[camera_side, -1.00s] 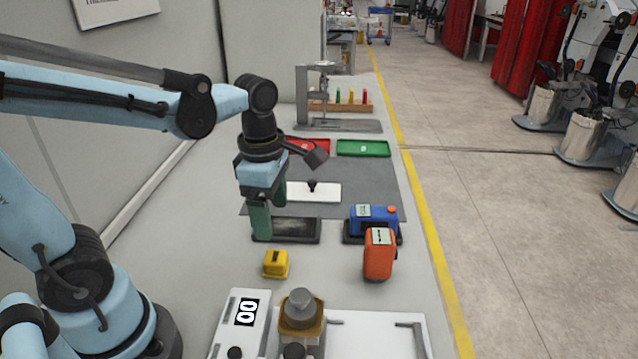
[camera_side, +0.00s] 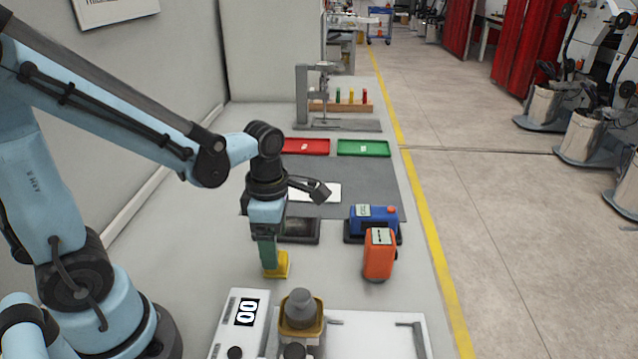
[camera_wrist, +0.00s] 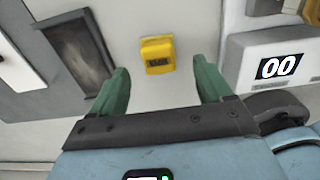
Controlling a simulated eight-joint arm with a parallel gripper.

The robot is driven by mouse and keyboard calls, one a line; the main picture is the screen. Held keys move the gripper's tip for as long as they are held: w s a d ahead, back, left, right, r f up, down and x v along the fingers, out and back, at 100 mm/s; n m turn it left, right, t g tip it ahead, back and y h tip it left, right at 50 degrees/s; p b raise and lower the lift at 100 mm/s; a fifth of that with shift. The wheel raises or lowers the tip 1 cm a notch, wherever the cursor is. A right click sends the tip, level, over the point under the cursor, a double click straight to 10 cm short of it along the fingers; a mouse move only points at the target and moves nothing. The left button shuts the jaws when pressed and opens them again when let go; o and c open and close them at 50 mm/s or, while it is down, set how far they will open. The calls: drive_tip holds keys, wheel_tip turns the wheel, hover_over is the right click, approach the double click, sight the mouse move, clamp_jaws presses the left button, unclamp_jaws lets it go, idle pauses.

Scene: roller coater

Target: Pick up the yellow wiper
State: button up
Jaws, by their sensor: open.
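The yellow wiper (camera_side: 282,263) is a small yellow block on the grey-white bench, partly hidden behind my gripper in the side view. In the wrist view the wiper (camera_wrist: 157,54) shows a dark label and sits ahead of my fingers, centred between them. My gripper (camera_side: 269,272) points down at the wiper in the side view, with its green fingers overlapping the wiper's left part. In the wrist view my gripper (camera_wrist: 163,82) is open, with its two green fingers wide apart and nothing between them.
A white unit reading 00 (camera_side: 229,322) stands in front of the wiper. An orange device (camera_side: 379,255) and a blue device (camera_side: 372,219) are to the right. A dark tray (camera_side: 302,229) lies behind. The bench between wiper and orange device is clear.

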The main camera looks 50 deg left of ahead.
drive_tip(key=shift+a+f, duration=0.1)
drive_tip(key=shift+f, duration=2.5)
drive_tip(key=c, duration=1.2)
drive_tip(key=shift+r, duration=0.15)
drive_tip(key=shift+r, duration=4.9)
